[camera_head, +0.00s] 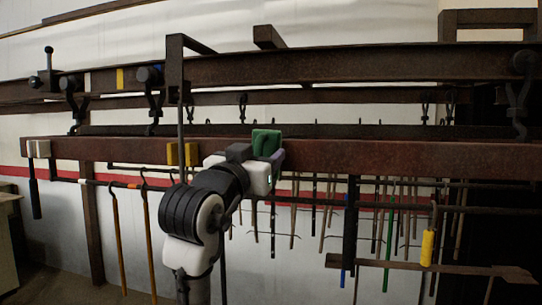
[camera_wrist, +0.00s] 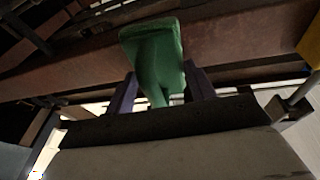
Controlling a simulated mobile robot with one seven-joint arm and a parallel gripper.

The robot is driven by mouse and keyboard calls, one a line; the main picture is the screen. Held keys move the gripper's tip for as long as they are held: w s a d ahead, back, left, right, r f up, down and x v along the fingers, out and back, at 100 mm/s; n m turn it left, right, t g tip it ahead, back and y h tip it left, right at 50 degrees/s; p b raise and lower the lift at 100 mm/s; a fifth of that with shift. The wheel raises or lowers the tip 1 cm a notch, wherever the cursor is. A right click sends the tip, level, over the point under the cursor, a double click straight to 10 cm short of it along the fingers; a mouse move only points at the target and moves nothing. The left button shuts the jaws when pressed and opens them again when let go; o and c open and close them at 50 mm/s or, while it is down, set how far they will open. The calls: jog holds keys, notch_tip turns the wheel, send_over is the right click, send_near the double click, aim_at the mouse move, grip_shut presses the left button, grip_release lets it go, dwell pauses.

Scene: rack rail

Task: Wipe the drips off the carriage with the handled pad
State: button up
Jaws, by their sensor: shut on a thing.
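My gripper (camera_wrist: 160,92), with purple fingers, is shut on the handle of a green pad (camera_head: 266,142). The pad also shows in the wrist view (camera_wrist: 152,40), its broad head above the fingers and its narrow handle between them. In the head view it is in front of the rusty lower beam, near mid-picture; I cannot tell whether it touches the beam. A dark block with an upright knob (camera_head: 46,75) is at the left end of the upper rail, perhaps the carriage, but I cannot be sure. No drips can be made out.
The rusty upper rail (camera_head: 330,66) and lower beam (camera_head: 400,158) run across the view. Hooks, thin rods and a yellow-handled tool (camera_head: 427,247) hang around them. A yellow block (camera_head: 182,154) sits on the lower beam left of my gripper, and a thin post stands nearby.

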jog(key=shift+w+a+f, duration=0.1)
jog(key=shift+w+a, duration=0.15)
jog(key=shift+a, duration=0.1)
jog(key=shift+s, duration=0.1)
jog(key=shift+s+a+b, duration=0.15)
jog(key=shift+s+a, duration=0.15)
jog(key=shift+s, duration=0.6)
jog(key=shift+s+a+b, duration=0.1)
jog(key=shift+s+a, duration=0.2)
jog(key=shift+s, duration=0.65)
jog(key=shift+s+a+b, duration=0.15)
jog(key=shift+s+a, duration=0.15)
jog(key=shift+s, duration=0.6)
jog(key=s, duration=0.1)
jog(key=s+a, duration=0.1)
jog(key=shift+s, duration=0.4)
